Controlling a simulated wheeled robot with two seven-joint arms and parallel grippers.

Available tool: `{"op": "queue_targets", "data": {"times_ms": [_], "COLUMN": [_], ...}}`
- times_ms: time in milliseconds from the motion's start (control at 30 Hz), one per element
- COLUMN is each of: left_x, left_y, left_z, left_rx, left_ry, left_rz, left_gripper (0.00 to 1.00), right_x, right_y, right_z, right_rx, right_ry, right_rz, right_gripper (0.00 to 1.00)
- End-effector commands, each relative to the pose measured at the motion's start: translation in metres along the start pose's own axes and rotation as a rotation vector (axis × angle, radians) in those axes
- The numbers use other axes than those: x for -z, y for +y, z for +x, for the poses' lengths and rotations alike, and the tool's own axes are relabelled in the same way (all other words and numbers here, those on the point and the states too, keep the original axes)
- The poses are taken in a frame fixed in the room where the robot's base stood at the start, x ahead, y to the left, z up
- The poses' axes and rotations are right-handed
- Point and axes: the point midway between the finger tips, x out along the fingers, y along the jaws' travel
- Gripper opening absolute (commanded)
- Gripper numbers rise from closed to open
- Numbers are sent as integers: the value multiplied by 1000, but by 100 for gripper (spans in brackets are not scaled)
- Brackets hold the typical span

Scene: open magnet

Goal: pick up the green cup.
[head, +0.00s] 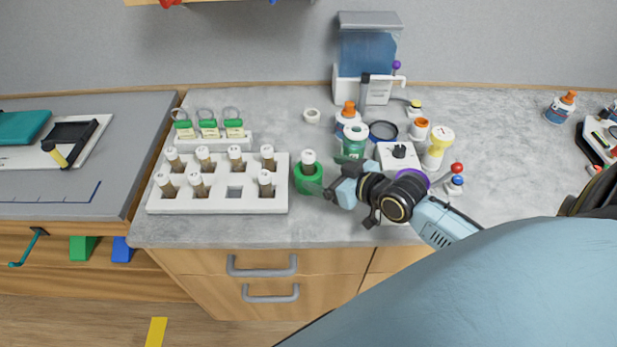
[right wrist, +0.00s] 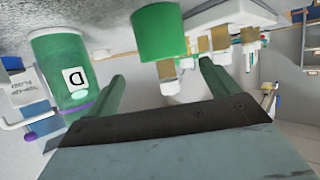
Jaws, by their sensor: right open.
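The green cup (head: 309,182) stands upright on the grey counter, right of the white vial rack, with a white-capped brown vial (head: 308,160) in it. My right gripper (head: 327,173) is just right of the cup, low over the counter, with its fingers spread and pointing towards it. In the right wrist view, which is upside down, the green cup (right wrist: 160,32) shows between and beyond the two open fingers (right wrist: 162,72). Nothing is held. My left gripper is not in view.
A white vial rack (head: 225,207) stands left of the cup. A green jar (head: 354,141) stands behind my right gripper; it also shows in the right wrist view, labelled D (right wrist: 62,65). Bottles and a white block (head: 398,156) crowd the right. The counter's front edge is near.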

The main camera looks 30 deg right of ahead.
Motion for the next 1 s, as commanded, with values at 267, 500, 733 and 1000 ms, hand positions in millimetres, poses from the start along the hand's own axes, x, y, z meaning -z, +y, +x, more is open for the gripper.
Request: {"op": "queue_targets", "data": {"times_ms": [267,500,733,1000], "left_x": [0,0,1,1], "left_y": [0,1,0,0], "left_z": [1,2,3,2], "left_rx": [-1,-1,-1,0], "left_ry": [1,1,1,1], "left_rz": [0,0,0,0], "left_gripper": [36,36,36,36], "right_x": [-1,-7,-7,-8], "right_y": [-2,-6,-7,-6], "right_z": [20,54,66,65], "right_rx": [1,0,1,1], "right_ry": [-1,1,-1,-1], "right_rz": [2,2,-1,-1], "right_gripper": [87,87,87,70]}}
